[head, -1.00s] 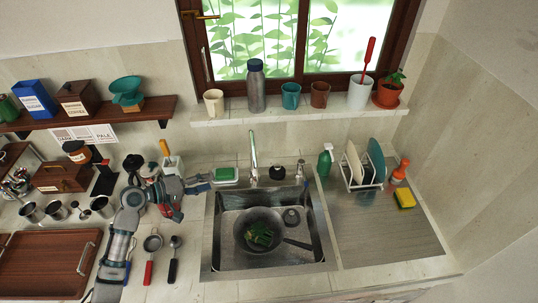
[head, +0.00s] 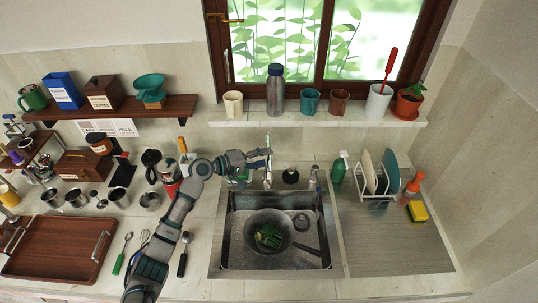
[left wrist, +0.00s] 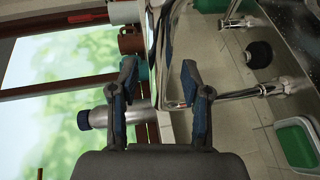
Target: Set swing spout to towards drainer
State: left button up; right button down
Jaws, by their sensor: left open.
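The chrome swing spout (head: 268,175) rises behind the sink, upright in the head view, at the sink's back edge. My left gripper (head: 262,159) is beside the spout's upper part, with its arm reaching in from the left. In the left wrist view my open left gripper (left wrist: 158,85) has the shiny spout (left wrist: 163,40) showing between and beyond its fingertips. I cannot tell whether a finger touches it. The ribbed metal drainer (head: 395,245) is right of the sink. My right gripper is not in view.
A smaller tap (head: 313,178) and a black stopper-like item (head: 290,176) stand near the spout. A dish rack (head: 372,185), green bottle (head: 339,170) and sponge (head: 417,211) stand at right. Mugs line the sill.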

pick_arm(q)
jog(key=shift+x, duration=0.95)
jog(key=shift+c, duration=0.2)
grip_shut()
jog(key=shift+f, duration=0.1)
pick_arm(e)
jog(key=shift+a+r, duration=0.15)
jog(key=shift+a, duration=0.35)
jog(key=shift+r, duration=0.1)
